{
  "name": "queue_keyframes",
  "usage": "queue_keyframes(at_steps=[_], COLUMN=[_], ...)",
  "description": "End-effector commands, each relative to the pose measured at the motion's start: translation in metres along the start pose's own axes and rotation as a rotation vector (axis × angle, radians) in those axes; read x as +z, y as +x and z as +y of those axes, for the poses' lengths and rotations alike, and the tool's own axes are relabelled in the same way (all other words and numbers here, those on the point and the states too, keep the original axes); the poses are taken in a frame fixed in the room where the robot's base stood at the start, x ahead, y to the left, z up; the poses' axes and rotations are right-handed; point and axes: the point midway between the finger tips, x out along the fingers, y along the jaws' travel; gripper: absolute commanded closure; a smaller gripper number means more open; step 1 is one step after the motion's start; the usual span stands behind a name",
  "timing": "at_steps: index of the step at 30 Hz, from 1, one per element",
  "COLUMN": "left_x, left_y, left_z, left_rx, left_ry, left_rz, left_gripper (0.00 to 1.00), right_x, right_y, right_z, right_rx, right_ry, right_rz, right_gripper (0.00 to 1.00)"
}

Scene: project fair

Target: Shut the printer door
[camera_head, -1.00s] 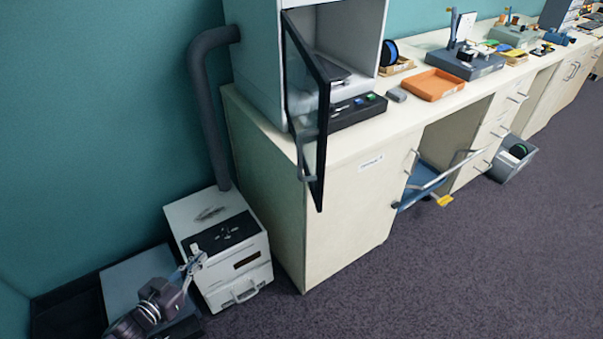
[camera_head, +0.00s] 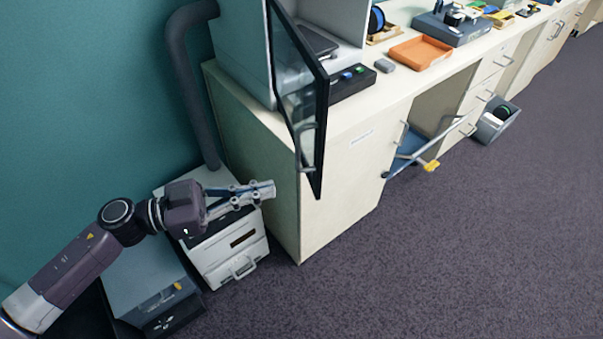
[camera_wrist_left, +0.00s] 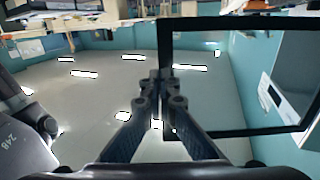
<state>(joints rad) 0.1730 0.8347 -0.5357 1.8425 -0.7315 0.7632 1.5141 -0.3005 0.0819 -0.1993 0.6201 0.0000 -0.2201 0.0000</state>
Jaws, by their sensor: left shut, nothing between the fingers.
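The printer (camera_head: 350,22) is a light grey enclosure on the bench with a dark interior bed. Its door (camera_head: 303,97), a dark-framed glass panel with a handle (camera_head: 307,150) low on its face, stands open, swung out past the bench front. The door's dark frame also shows in the left wrist view (camera_wrist_left: 167,55), right of the fingers. My left gripper (camera_head: 268,190) is shut and empty, left of the door's lower corner and apart from it in the head view. Its closed fingers show in the left wrist view (camera_wrist_left: 160,85). My right gripper is not in view.
A grey duct (camera_head: 187,95) runs down the wall to a white box unit (camera_head: 235,255) on the floor below my left gripper. An orange tray (camera_head: 420,53) and a black control box (camera_head: 352,83) are on the bench. Open carpet (camera_head: 450,250) lies at the right.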

Motion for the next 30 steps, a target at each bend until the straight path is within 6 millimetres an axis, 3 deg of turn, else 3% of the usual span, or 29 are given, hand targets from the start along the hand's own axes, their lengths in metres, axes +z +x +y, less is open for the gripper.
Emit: queue_keyframes(at_steps=[6, 12, 18, 30], left_x=[-0.005, -0.003, 0.0, 0.0], left_y=[0.044, 0.069, 0.08, 0.081], left_z=[-0.001, -0.001, -0.001, -0.002], left_rx=[-0.002, -0.002, -0.003, -0.004], left_ry=[-0.001, -0.001, 0.0, 0.0], left_rz=[0.004, 0.002, 0.0, 0.0], left_gripper=[1.0, 1.0, 1.0, 1.0], right_x=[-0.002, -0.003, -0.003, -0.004], right_y=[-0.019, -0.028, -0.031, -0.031], right_z=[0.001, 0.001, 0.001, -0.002], right_rx=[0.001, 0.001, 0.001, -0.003], right_ry=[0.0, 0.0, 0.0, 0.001], right_rz=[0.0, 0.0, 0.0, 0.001], right_gripper=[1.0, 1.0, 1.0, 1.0])
